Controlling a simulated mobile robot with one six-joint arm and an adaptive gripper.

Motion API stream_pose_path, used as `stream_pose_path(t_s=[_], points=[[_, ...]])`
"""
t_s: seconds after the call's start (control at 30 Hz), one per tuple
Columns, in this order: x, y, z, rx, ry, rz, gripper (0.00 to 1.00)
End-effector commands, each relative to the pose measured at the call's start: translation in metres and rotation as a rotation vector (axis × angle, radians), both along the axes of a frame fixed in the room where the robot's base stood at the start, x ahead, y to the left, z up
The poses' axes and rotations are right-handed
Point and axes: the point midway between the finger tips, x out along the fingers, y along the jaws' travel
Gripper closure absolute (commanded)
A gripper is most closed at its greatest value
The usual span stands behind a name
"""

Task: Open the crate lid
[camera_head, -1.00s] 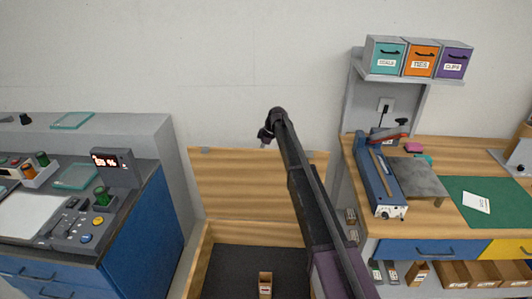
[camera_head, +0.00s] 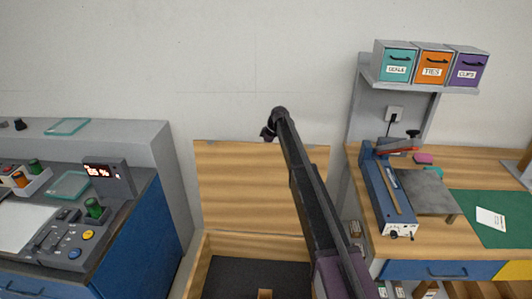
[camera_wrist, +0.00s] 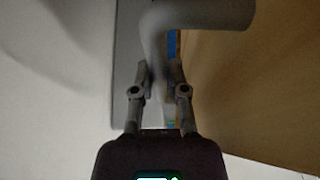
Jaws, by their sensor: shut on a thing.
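The crate (camera_head: 204,262) is open, with wooden walls and a dark inside. Its wooden lid (camera_head: 235,190) stands raised at the back, close to upright, in front of the wall. In the wrist view the lid (camera_wrist: 275,90) fills the right side, and a grey bent bar handle (camera_wrist: 205,14) crosses the top. My gripper (camera_wrist: 160,78) is shut on this handle, its fingers on either side of the bar's lower part. In the head view my arm hides the fingers and part of the lid.
A small box (camera_head: 265,294) sits inside the crate. A blue control console (camera_head: 125,235) stands to the left, a workbench (camera_head: 430,240) with a blue press (camera_head: 385,195) to the right. Shelf bins (camera_head: 432,65) hang above the bench. The plain wall (camera_head: 215,75) is behind.

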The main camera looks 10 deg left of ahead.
Motion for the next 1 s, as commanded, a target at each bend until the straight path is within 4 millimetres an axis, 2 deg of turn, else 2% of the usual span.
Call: stream_pose_path(t_s=[0.03,0.6,0.63,0.73,1.0], points=[[0.002,0.007,-0.001,0.009,0.002,0.005,1.0],[0.01,0.001,-0.001,0.009,0.0,-0.002,1.0],[0.01,0.0,-0.001,0.009,0.0,-0.002,0.75],[0.01,-0.001,-0.001,0.007,0.0,-0.003,0.46],[0.011,-0.004,-0.002,0.004,0.001,-0.005,0.46]])
